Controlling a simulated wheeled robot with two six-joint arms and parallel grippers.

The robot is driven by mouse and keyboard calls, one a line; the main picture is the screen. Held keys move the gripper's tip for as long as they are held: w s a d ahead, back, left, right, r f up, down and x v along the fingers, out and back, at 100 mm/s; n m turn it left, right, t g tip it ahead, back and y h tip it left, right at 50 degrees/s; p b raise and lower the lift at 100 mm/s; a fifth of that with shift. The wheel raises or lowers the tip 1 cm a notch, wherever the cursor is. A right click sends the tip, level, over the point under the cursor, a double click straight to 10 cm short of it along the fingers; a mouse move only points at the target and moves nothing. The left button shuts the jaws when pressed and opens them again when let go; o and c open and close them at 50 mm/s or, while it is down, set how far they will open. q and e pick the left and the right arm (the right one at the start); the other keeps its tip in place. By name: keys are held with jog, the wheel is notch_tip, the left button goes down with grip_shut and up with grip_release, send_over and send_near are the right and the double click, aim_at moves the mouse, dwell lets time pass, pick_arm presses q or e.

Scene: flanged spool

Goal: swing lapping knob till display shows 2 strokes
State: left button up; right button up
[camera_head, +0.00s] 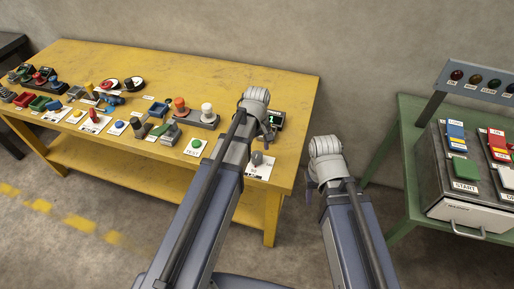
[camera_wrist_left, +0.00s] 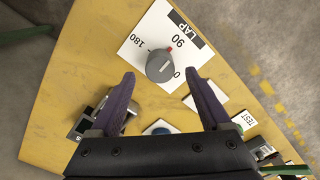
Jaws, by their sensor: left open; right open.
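The lapping knob (camera_wrist_left: 160,66) is a round grey knob with a red mark, on a white card (camera_wrist_left: 135,52) lettered LAP with 90 and 180 on its dial. In the head view the knob (camera_head: 257,159) stands near the table's right front corner. My left gripper (camera_wrist_left: 160,74) is open, its purple fingers apart; the knob appears between and beyond the tips, not gripped. The display (camera_head: 275,119) is dark with a green digit, partly hidden by my left wrist; I cannot read it surely. My right gripper (camera_head: 313,196) is open, apart from the table, mostly hidden behind its arm.
The yellow table (camera_head: 200,75) holds several buttons, knobs and switches to the left, including a green TEST button (camera_head: 196,144) near the knob. A green table (camera_head: 405,150) with a control box (camera_head: 470,205) stands at the right. Floor shows between the tables.

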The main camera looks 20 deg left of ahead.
aim_at(257, 155)
pick_arm(q)
notch_tip(257, 155, up, 4)
jog(key=p, duration=0.3)
pick_arm(e)
notch_tip(257, 155, up, 4)
jog(key=shift+f, duration=0.1)
pick_arm(q)
jog(key=shift+f, duration=0.1)
dwell(0.3)
